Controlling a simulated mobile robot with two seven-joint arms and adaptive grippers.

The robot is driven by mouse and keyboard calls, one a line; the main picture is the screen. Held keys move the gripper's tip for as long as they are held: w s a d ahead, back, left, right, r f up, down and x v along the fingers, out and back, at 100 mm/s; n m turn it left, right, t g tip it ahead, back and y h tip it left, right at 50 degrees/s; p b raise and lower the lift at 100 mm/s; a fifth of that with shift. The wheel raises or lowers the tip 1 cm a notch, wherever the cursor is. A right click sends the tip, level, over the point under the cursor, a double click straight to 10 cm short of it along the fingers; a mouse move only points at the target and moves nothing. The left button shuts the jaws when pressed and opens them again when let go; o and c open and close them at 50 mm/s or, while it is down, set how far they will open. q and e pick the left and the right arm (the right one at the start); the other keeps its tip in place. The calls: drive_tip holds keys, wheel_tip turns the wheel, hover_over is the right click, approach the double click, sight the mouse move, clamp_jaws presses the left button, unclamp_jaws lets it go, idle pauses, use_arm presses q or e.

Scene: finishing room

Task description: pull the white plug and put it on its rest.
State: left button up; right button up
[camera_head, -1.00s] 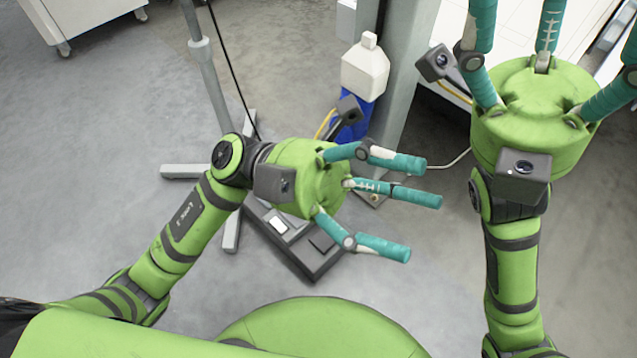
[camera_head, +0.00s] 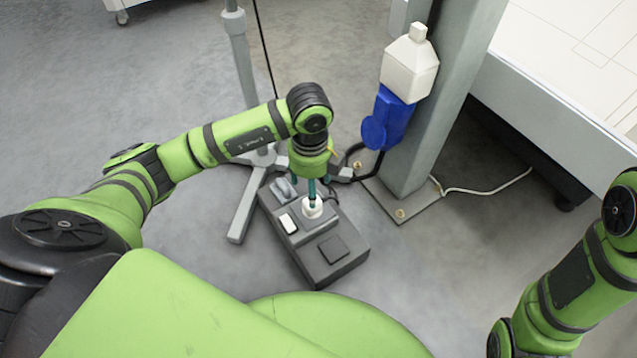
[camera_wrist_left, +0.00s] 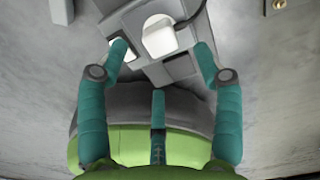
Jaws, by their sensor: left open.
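The white plug (camera_head: 313,208) sits upright on a grey power box (camera_head: 318,268) on the floor. It also shows in the left wrist view (camera_wrist_left: 159,35), with a dark cord leaving its side. My left gripper (camera_head: 312,190) points down just above the plug, its fingers partly hidden by its own body. In the left wrist view the gripper (camera_wrist_left: 160,62) has its fingers spread, with the plug beyond the fingertips and no clear contact. A dark square pad (camera_head: 333,249) lies on the near end of the box; I cannot tell whether it is the rest. My right gripper is out of view.
A white switch (camera_head: 288,223) and a grey piece (camera_head: 284,188) are on the box beside the plug. A stand leg (camera_head: 246,205) lies close on the left. A grey column (camera_head: 440,110) bears a blue holder (camera_head: 388,120) with a white bottle (camera_head: 410,68).

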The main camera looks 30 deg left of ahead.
sight(310, 212)
use_arm(q)
wheel_tip(310, 212, down, 6)
drive_tip(key=b, duration=0.4)
drive_tip(key=shift+f+b, duration=0.4)
drive_tip(key=shift+f, duration=0.1)
drive_tip(key=shift+r, duration=0.1)
drive_tip(key=c, duration=1.2)
drive_tip(key=o, duration=1.2)
